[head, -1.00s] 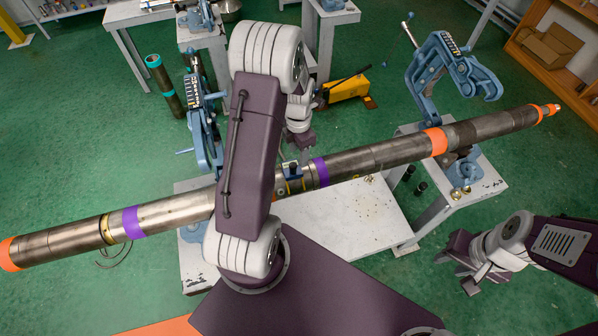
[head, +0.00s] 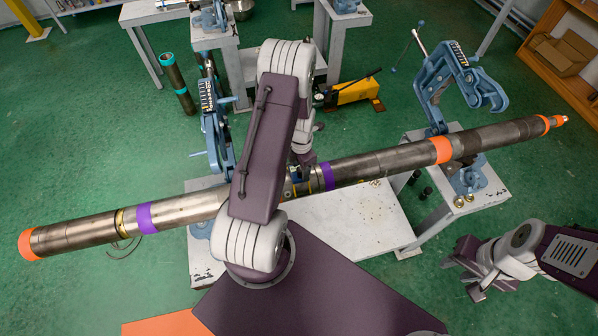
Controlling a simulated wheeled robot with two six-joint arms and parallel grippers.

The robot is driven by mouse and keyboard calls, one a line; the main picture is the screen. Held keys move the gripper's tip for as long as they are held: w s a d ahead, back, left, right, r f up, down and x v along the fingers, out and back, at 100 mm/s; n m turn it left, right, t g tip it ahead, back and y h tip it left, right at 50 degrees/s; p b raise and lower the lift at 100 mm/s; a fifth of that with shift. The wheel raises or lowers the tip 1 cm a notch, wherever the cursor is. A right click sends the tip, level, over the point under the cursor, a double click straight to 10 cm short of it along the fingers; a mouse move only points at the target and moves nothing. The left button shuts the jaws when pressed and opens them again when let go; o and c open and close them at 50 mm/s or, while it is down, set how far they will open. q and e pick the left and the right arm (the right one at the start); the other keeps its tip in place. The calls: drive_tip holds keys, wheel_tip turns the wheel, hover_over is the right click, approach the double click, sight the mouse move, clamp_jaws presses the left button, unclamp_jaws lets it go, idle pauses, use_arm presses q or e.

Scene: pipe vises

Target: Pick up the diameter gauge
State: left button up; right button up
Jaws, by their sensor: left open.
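A small dark blue and yellow item (head: 297,186) sits at the middle of the long pipe (head: 385,162), beside a purple band; it may be the diameter gauge, but it is too small and too covered to be sure. My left gripper (head: 304,160) is just above and behind that item, partly hidden by my own arm. Its fingers are small and dark here, and it is open. I cannot tell whether it touches the item. My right gripper (head: 466,268) is at the lower right, away from the pipe, with its two fingers apart and nothing between them.
The pipe runs across two pipe vises, a left one (head: 214,125) and a right one (head: 455,75) standing open. A white bench (head: 365,222) stands below the pipe. A yellow hand pump (head: 355,92) and dark tubes (head: 178,82) stand behind. Green floor is free at left.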

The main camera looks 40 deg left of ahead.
use_arm(q)
drive_tip(key=shift+w+f, duration=0.1)
drive_tip(key=shift+f, duration=0.8)
clamp_jaws()
drive_tip(key=shift+r, duration=0.1)
idle(0.6)
